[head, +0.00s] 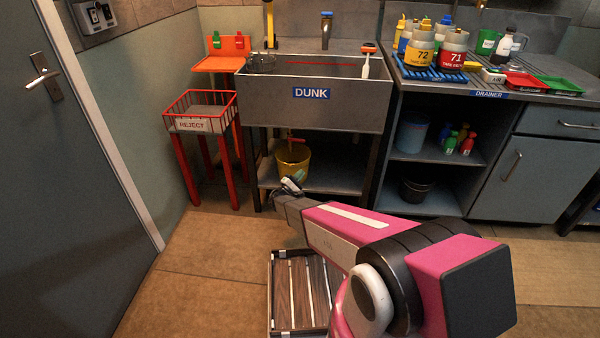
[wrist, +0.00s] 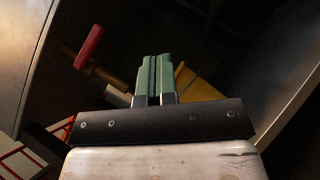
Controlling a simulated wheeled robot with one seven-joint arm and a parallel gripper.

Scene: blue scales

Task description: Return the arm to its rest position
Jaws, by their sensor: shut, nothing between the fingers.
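My pink and white arm reaches out from the lower right of the head view. My gripper (head: 290,187) is at its far end, in front of the yellow bucket under the sink. In the wrist view the two green fingers of my gripper (wrist: 154,80) are pressed together with nothing between them. Part of the yellow bucket (wrist: 197,84) shows behind the fingers there, with a red-handled tap (wrist: 89,47) to the left. The gripper touches nothing that I can see.
The DUNK sink (head: 312,110) stands ahead, with the red REJECT basket stand (head: 201,113) to its left. The DRAINER counter (head: 487,94) holds several bottles and trays at the right. A slatted crate (head: 272,290) lies below my arm. A grey door (head: 60,180) is at the left.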

